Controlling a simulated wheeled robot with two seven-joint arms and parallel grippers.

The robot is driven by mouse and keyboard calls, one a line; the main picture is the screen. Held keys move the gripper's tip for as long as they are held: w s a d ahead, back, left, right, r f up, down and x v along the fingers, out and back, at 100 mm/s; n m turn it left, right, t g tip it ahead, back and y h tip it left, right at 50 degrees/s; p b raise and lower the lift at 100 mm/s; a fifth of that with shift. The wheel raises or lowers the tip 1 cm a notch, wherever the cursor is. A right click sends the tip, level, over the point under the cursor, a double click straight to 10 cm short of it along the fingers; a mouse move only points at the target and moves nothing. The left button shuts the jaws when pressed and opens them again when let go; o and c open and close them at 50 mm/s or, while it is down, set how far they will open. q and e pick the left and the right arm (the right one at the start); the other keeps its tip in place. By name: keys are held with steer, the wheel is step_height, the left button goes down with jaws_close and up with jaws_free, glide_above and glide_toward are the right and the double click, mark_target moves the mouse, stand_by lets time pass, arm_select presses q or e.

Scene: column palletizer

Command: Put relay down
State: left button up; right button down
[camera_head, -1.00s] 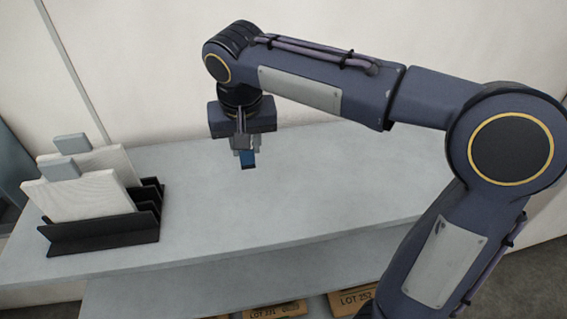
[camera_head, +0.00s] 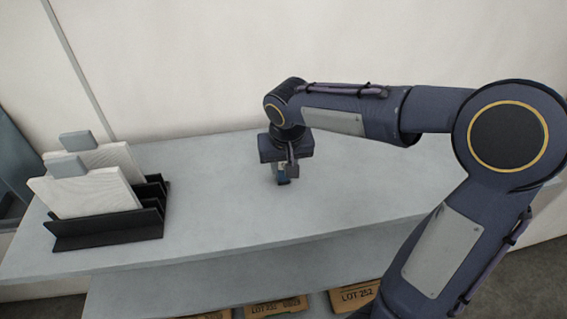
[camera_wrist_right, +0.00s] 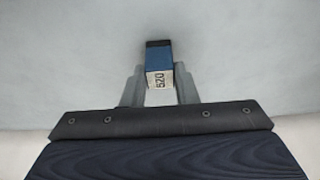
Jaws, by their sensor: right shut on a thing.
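In the head view the relay (camera_head: 281,172) shows as a small blue patch at the fingertips of my right gripper (camera_head: 283,176), over the middle of the grey table top (camera_head: 225,205). I cannot tell whether the relay touches the table. My left gripper is not in view.
A black rack (camera_head: 110,230) with white boards (camera_head: 88,195) bearing grey tabs stands at the left of the table. Several brown boxes marked LOT (camera_head: 277,306) sit on a lower shelf (camera_head: 200,285). The table around my right gripper is clear.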

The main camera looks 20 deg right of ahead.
steer(key=shift+f, duration=0.1)
steer(key=c, duration=1.1)
jaws_free()
steer(key=shift+c, duration=0.2)
